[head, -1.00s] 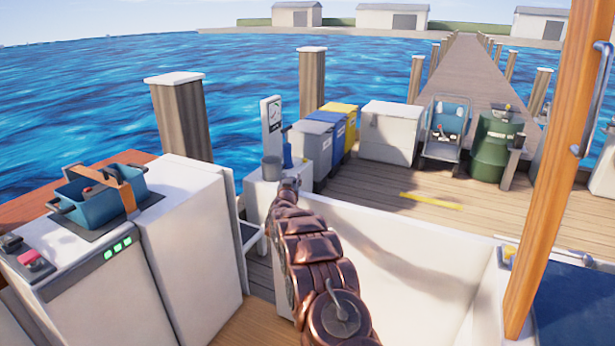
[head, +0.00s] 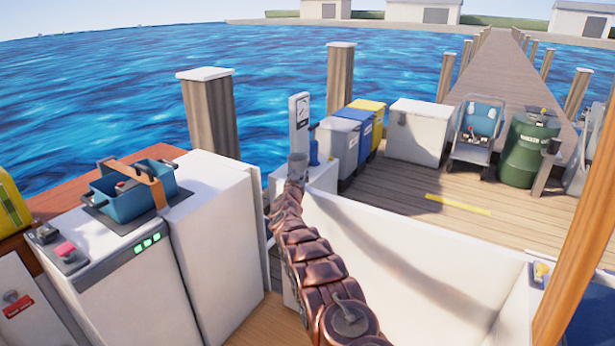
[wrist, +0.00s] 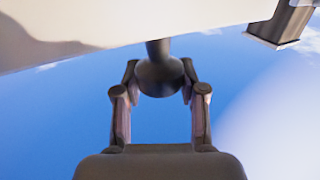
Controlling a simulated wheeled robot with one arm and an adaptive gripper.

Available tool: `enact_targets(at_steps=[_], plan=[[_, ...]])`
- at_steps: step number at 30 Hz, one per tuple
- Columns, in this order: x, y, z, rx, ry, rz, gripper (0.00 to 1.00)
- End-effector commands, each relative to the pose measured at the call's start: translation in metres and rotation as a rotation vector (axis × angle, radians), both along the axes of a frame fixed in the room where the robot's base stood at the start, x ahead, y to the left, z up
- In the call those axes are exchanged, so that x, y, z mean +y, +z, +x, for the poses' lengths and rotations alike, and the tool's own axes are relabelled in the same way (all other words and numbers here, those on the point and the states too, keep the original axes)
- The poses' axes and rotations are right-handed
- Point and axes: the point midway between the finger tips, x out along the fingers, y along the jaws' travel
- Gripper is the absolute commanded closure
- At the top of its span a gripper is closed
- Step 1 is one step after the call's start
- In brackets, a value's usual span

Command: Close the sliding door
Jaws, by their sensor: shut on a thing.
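In the wrist view my gripper (wrist: 160,72) has its two fingers on either side of a dark round knob (wrist: 158,82) and is shut on it. The knob sits on a short dark stem that meets a pale panel (wrist: 100,25) across the top of that view. I cannot tell for sure whether this panel is the sliding door. In the head view my copper-coloured arm reaches forward beside the white boat wall (head: 400,255). The gripper and knob are not clear there, hidden by my arm.
White cabinets (head: 215,230) with a blue basket (head: 135,190) on top stand left of my arm. A wooden post (head: 575,240) is at the right. Bins (head: 338,145), a white chest (head: 418,130) and a green barrel (head: 528,150) stand on the dock beyond.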

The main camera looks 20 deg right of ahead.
Motion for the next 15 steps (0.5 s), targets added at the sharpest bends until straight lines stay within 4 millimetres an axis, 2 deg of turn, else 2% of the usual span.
enact_targets(at_steps=[1, 6, 15], plan=[[0.010, -0.003, 0.002, 0.004, 0.011, 0.001, 1.00], [0.019, -0.002, 0.007, 0.003, 0.016, 0.001, 1.00], [0.025, -0.002, 0.010, 0.003, 0.018, 0.000, 1.00]])
